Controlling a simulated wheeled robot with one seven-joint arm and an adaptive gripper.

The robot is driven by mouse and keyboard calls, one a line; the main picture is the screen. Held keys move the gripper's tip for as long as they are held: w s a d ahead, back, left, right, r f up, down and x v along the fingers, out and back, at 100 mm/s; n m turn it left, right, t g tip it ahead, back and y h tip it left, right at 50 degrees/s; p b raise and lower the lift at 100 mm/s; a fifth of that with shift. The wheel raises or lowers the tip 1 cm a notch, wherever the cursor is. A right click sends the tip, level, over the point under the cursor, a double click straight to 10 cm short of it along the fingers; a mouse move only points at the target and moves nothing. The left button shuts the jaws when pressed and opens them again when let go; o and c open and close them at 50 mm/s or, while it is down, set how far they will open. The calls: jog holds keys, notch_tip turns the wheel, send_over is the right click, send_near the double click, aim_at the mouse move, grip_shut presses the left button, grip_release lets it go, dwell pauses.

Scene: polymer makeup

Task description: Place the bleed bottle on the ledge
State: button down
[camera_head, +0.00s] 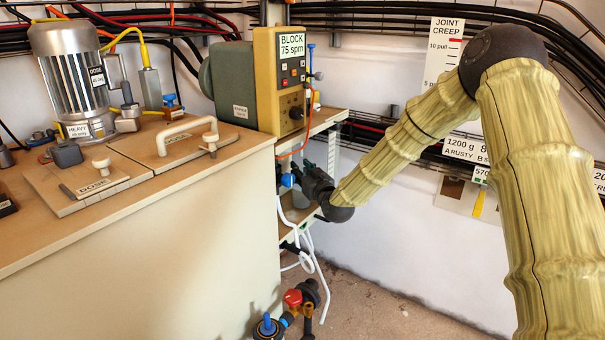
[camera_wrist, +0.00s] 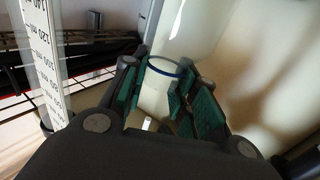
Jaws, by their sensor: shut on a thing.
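In the wrist view, the dark fingers of my gripper (camera_wrist: 160,100) with green pads are shut on a pale cylinder with a blue rim (camera_wrist: 158,92), which looks like the bleed bottle. Its lower part is hidden by the gripper. In the head view, my gripper (camera_head: 312,184) is beside the right end of the bench, below the pump. A shelf that may be the ledge (camera_head: 328,120) juts out under the pump, above my gripper. A lower shelf (camera_head: 297,226) shows below it. I cannot tell which is the ledge.
The yellow-fronted pump (camera_head: 290,75) stands above, with an orange cable and white tubes (camera_head: 318,262) hanging near my gripper. Valves (camera_head: 300,298) are near the floor. The bench (camera_head: 140,245) is on the left. A white numbered scale (camera_wrist: 45,55) stands close by. Floor at right is open.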

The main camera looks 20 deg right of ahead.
jog(key=c, duration=1.1)
grip_release()
jog(key=shift+f, duration=0.1)
